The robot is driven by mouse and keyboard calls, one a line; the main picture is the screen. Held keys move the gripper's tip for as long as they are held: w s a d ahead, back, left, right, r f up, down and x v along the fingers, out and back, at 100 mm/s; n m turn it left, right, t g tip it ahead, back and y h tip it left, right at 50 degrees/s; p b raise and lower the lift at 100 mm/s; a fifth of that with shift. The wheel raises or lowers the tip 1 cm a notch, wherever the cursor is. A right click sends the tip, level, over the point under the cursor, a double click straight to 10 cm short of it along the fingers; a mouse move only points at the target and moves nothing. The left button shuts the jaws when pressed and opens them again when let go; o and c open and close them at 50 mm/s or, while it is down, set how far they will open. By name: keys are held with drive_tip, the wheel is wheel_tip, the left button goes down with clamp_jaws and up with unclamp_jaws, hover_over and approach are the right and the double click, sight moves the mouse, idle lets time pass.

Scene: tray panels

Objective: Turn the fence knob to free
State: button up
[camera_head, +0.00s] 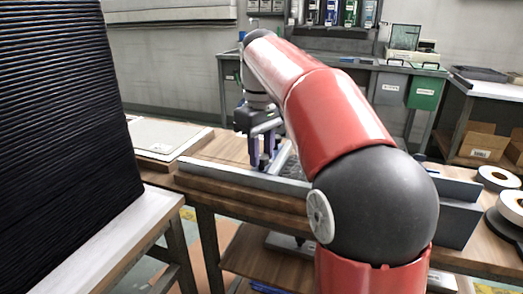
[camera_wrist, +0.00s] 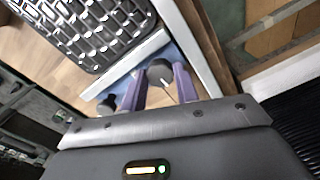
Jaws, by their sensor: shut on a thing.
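My gripper (camera_wrist: 160,82) has two purple fingers, one on either side of a round dark grey knob (camera_wrist: 160,70) with a white pointer line. It is shut on this knob. A smaller black knob (camera_wrist: 107,104) shows left of the fingers in the wrist view, apart from them. In the head view my gripper (camera_head: 264,162) points down at the bench, just behind a long light grey fence bar (camera_head: 245,178). There the gripped knob is mostly hidden by the fingers. I cannot read any label for the knob's positions.
A dark slotted tray panel (camera_wrist: 85,32) lies close to the fingers. A wooden bench (camera_head: 215,148) carries the fence. A tall black ribbed stack (camera_head: 55,130) stands at left. Rolls of tape (camera_head: 497,178) lie at right. My red arm hides part of the bench.

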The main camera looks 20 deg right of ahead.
sight(262, 156)
idle(0.5)
drive_tip(key=o, duration=1)
drive_tip(key=shift+c, duration=0.2)
drive_tip(key=shift+r, duration=3.9)
